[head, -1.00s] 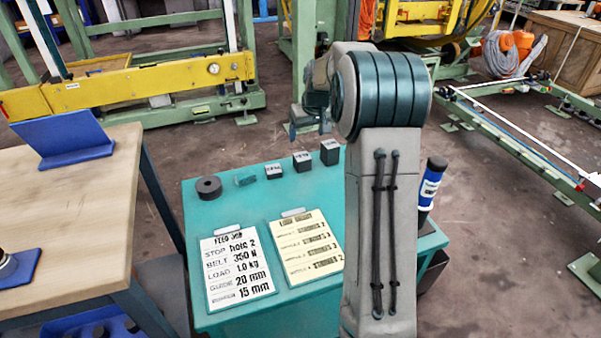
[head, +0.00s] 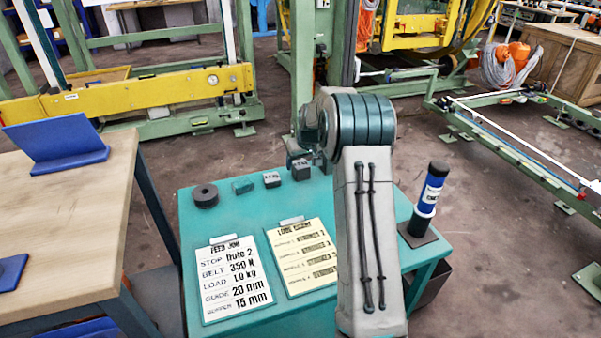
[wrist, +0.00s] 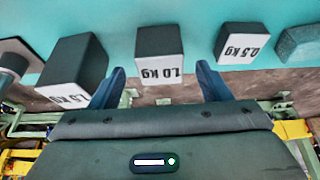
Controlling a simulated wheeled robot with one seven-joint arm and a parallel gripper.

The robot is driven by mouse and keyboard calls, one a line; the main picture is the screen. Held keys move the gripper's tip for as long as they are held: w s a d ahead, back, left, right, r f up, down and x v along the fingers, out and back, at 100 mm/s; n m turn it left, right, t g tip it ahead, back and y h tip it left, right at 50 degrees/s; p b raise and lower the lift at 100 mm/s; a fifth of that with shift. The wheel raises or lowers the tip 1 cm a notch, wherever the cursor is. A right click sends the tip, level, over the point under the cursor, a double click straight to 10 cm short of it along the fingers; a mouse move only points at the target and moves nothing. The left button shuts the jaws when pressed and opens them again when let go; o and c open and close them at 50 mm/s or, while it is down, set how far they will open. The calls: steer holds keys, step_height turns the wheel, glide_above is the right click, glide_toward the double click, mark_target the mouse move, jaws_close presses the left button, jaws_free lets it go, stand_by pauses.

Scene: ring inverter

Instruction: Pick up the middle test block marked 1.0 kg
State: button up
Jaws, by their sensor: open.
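The middle test block (wrist: 160,52), dark with a white face marked 1.0 kg, stands on the teal table between two other blocks. My gripper (wrist: 162,80) is open in the wrist view, with one blue finger on each side of that block's labelled face; whether the fingers touch it I cannot tell. The 1.5 kg block (wrist: 75,68) is at the left and the 0.5 kg block (wrist: 235,42) at the right. In the head view the middle block (head: 300,171) shows just below my gripper (head: 298,155); my arm hides the 1.5 kg block.
A teal piece (head: 243,185) and a black ring (head: 205,195) lie left of the blocks. Two cards, a white one (head: 235,278) and a cream one (head: 302,255), lie in front. A blue-and-black cylinder (head: 430,190) stands at the table's right. A wooden bench (head: 70,230) is at the left.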

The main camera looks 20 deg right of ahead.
mark_target(301, 164)
steer(key=x, duration=0.3)
steer(key=shift+c, duration=0.3)
jaws_close()
steer(key=shift+r, duration=0.15)
